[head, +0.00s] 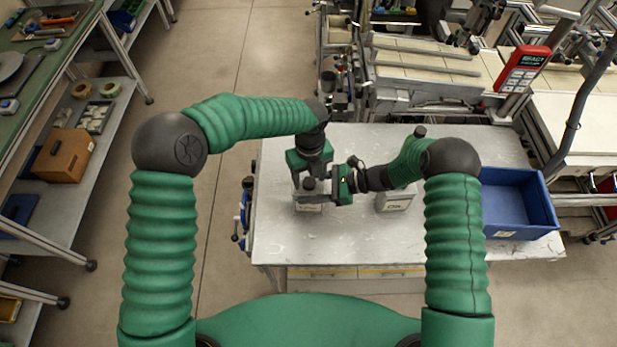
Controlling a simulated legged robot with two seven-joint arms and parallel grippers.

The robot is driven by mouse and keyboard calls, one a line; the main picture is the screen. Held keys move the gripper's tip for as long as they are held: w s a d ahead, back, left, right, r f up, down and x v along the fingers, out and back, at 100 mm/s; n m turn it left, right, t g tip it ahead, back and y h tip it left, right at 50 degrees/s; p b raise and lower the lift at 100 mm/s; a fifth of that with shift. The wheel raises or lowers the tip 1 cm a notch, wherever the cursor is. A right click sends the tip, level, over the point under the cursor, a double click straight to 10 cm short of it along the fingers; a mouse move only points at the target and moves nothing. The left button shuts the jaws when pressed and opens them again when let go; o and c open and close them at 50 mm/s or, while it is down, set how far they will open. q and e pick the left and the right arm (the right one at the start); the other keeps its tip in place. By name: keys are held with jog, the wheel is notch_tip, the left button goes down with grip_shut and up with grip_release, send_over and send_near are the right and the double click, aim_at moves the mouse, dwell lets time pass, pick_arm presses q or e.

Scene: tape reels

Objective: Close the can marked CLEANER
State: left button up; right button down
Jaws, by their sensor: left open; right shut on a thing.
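Two light grey cans stand on the table, their label print too small to read. The left can (309,208) is mostly covered by my grippers. The right can (396,202) stands beneath my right forearm. My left gripper (311,182) points down over the left can, open, its fingers on either side of a dark round cap-like piece (309,184). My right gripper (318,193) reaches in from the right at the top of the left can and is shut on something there. I cannot tell whether that is the cap or the can, nor whether the cap is seated.
The pale worktable (350,242) has clear room at its front. A blue bin (519,205) stands at its right end. A vise-like tool (243,212) is at its left edge. A shelf unit (75,155) stands left; machinery with a red device (523,69) is behind.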

pick_arm(q)
notch_tip(320, 180, up, 4)
jog(key=shift+f, duration=0.2)
jog(key=shift+c, duration=0.2)
